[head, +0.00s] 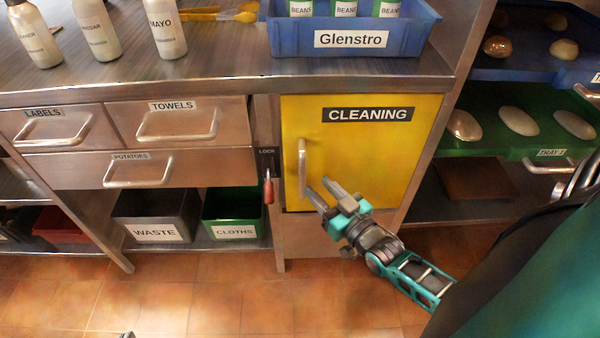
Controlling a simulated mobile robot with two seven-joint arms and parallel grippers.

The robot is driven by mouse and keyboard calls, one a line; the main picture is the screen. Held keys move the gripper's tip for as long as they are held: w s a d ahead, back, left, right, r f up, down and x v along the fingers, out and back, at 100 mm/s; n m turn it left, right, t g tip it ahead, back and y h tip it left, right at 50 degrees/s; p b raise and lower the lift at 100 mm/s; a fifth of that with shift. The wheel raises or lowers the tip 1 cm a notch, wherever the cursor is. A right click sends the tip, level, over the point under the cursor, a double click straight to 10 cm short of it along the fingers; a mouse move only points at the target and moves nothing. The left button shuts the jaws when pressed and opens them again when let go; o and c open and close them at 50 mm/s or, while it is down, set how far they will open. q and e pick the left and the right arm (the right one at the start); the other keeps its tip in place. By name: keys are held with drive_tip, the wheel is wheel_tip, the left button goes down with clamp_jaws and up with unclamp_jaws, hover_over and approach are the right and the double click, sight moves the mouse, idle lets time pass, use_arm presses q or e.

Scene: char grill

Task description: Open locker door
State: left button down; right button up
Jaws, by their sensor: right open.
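The yellow locker door (365,150) labelled CLEANING is shut, flush in the metal counter front. Its vertical metal handle (302,168) is on the door's left side. My right gripper (319,189) is open and empty, just right of the handle's lower end, with its fingers pointing up and left. I cannot tell whether a finger touches the handle. Left of the door, under a LOCK label, a small lock lever with a red grip (268,188) hangs down. My left gripper is not clearly in view.
Metal drawers (180,122) lie to the left, above the WASTE bin (157,233) and green CLOTHS bin (235,232). A blue Glenstro crate (285,42) and bottles (165,30) stand on the counter. A tray rack (520,152) is at right. Tiled floor in front is clear.

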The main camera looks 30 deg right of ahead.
sight(305, 174)
drive_tip(key=w, duration=0.3)
drive_tip(key=w+b, duration=0.1)
drive_tip(key=w, duration=0.3)
drive_tip(key=shift+w+a, duration=0.2)
drive_tip(key=shift+w, duration=0.05)
drive_tip(key=shift+c, duration=0.2)
clamp_jaws()
